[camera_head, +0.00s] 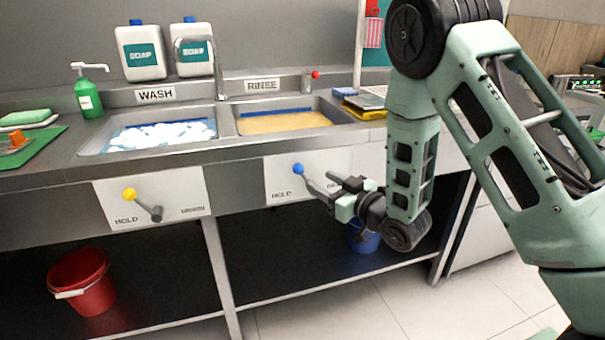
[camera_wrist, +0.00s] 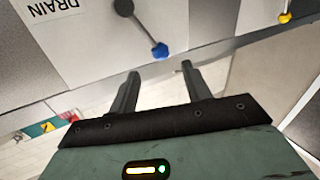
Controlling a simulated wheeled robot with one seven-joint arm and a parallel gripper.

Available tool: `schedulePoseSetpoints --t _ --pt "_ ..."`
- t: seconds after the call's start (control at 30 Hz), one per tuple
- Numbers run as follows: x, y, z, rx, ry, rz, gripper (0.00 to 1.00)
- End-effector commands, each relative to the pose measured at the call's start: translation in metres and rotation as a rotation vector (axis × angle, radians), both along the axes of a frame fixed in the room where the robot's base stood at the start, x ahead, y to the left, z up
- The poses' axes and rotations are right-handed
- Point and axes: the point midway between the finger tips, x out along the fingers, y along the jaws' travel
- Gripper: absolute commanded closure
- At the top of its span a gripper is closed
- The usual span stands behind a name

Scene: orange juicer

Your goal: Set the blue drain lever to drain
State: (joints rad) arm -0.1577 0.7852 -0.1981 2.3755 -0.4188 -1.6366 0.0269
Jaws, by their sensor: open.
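The blue drain lever's knob (camera_head: 298,169) is on the white panel under the rinse sink, above the HOLD label on the left side. In the wrist view the blue knob (camera_wrist: 160,50) lies just beyond my fingertips, lined up with the gap between them. Its grey arm runs to a dark pivot on the panel, and the DRAIN label (camera_wrist: 62,14) shows upside down. My gripper (camera_head: 318,181) is open and empty in front of the panel; its fingers also show in the wrist view (camera_wrist: 160,75). My gripper partly hides the lever arm and DRAIN label in the head view.
A yellow-knobbed lever (camera_head: 129,194) is on the left panel under the wash sink (camera_head: 92,146). The rinse sink (camera_head: 338,113) is above the blue lever. A red bucket (camera_head: 82,282) and a partly hidden blue bucket (camera_head: 361,240) stand below the counter. Floor in front is clear.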

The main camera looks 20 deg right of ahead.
Motion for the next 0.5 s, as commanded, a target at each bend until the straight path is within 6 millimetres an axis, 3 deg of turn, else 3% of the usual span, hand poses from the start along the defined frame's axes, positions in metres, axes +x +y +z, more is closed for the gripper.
schedulePoseSetpoints --t 0.3,0.5 --pt "0.054 0.026 0.000 0.000 -0.002 0.002 0.52" --pt "0.071 0.034 0.000 0.000 0.000 0.002 0.52"
